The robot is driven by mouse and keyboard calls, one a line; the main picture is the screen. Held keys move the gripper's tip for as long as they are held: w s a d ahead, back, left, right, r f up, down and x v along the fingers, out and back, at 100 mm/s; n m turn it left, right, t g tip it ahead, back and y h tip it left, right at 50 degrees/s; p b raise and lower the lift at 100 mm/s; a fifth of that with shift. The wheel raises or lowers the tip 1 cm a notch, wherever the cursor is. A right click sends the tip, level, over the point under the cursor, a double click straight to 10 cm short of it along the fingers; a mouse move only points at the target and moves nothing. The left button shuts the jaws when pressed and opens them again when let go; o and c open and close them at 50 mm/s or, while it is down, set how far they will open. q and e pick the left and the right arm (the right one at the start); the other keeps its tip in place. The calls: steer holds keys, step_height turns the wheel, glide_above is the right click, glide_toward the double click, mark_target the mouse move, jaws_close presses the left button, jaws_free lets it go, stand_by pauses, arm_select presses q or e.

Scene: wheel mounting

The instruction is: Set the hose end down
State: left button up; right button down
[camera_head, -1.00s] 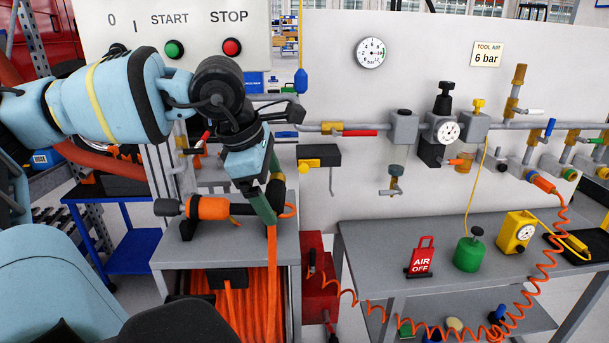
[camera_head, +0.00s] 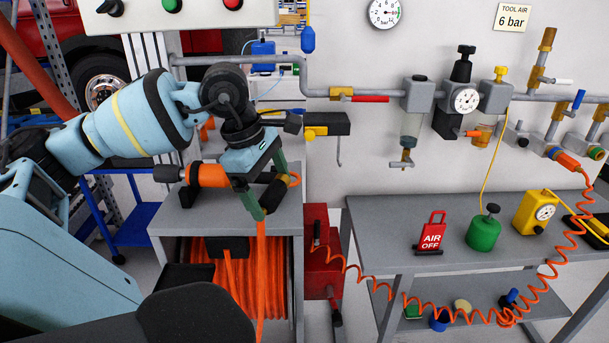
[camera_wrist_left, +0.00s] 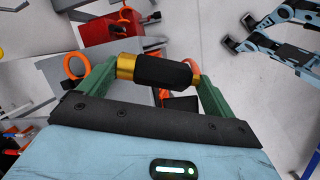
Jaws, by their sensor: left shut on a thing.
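My left gripper (camera_head: 268,195) has green fingers and is shut on the hose end (camera_wrist_left: 162,73), a black sleeve with brass-coloured ends. In the left wrist view the hose end lies crosswise between the fingertips. In the head view the hose end is partly hidden by the fingers, over the right part of the grey stand top (camera_head: 228,223). Orange hose (camera_head: 261,285) hangs below the gripper, in front of the stand. I cannot tell whether the hose end touches the stand. My right gripper is not in view.
An orange tool (camera_head: 209,176) lies in a dark cradle just left of the gripper. Coiled orange hose (camera_head: 232,283) hangs under the stand top. A red box (camera_head: 318,262) stands to the right. A grey table (camera_head: 375,215) holds the red AIR OFF tag (camera_head: 431,236) and a green canister (camera_head: 483,230).

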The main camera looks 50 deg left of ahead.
arm_select(q)
steer(key=shift+w+d+f, duration=0.1)
steer(key=shift+w+f, duration=0.05)
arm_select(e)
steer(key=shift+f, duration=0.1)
